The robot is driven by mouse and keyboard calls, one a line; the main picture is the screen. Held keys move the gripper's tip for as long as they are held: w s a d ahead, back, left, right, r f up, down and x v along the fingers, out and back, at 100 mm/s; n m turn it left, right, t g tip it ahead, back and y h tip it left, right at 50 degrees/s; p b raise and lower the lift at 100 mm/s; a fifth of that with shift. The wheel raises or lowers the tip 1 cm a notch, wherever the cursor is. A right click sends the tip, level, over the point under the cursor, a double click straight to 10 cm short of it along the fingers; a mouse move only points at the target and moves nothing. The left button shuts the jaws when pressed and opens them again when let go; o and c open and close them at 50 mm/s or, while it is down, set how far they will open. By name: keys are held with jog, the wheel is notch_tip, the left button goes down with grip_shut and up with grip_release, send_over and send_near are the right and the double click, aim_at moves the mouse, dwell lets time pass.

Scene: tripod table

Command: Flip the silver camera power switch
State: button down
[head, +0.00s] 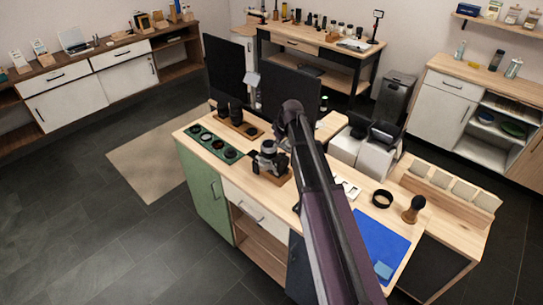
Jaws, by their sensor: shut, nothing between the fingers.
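A silver and black camera (269,157) stands on a small wooden base on the middle table's wooden top. Its power switch is too small to make out. My arm reaches up across the picture from the bottom, and its far visible end is just above and right of the camera.
A green tray (206,147) with round lens parts lies left of the camera, with dark lenses (235,115) on a wooden stand behind. Dark panels (290,95) stand at the back edge. A blue mat (381,243), a black ring (382,198) and a wooden-handled brush (413,209) lie right of my arm.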

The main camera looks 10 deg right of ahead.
aim_at(274, 161)
jog(key=shift+f, duration=0.15)
jog(key=b+x, duration=0.5)
jog(key=x, duration=0.1)
jog(key=shift+b, duration=0.4)
jog(key=shift+b+x, duration=1.85)
jog(key=shift+a, duration=0.1)
jog(key=shift+s+a, duration=0.1)
jog(key=shift+a, duration=0.15)
